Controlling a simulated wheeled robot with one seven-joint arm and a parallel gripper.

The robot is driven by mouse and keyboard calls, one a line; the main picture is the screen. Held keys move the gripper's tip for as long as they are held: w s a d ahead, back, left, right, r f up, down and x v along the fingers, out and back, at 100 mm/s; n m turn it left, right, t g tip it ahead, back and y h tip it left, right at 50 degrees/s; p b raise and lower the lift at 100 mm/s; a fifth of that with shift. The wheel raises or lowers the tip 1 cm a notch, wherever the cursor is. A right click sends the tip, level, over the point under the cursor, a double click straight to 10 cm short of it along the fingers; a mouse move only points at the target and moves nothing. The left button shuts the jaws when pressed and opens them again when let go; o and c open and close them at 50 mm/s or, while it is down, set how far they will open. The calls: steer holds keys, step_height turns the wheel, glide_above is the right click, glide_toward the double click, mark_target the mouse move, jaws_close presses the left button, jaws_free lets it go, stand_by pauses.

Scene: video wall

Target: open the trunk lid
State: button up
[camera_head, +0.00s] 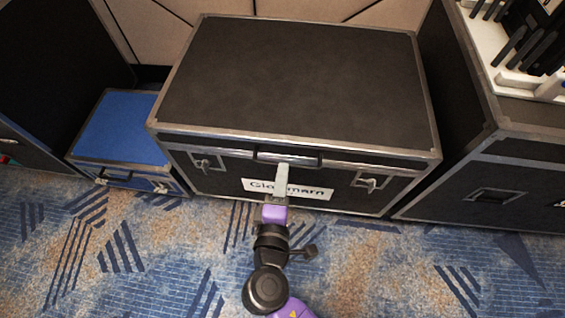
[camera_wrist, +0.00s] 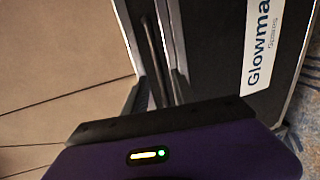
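A large black trunk with silver edging stands on the carpet in the middle of the head view. Its lid (camera_head: 300,80) appears to be down. A dark handle (camera_head: 304,161) runs across the front near the lid's edge; in the wrist view it shows as a dark bar (camera_wrist: 155,60). A latch sits on each side, left (camera_head: 205,163) and right (camera_head: 370,182). My gripper (camera_head: 283,168) is in front of the trunk, its pale tip overlapping the handle's line and partly covering the label. Whether it touches the handle, or its fingers are apart, I cannot tell.
A white label (camera_head: 314,192) is on the trunk's front. A small blue-topped case (camera_head: 125,127) stands to the left. A black case (camera_head: 510,160) with a white tray of dark items stands close on the right. A beige panelled wall (camera_head: 300,10) is behind.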

steer(key=x, duration=0.4)
steer(key=shift+w+f+b, duration=0.15)
steer(key=shift+w+b, duration=0.25)
jaws_close()
stand_by(1.1)
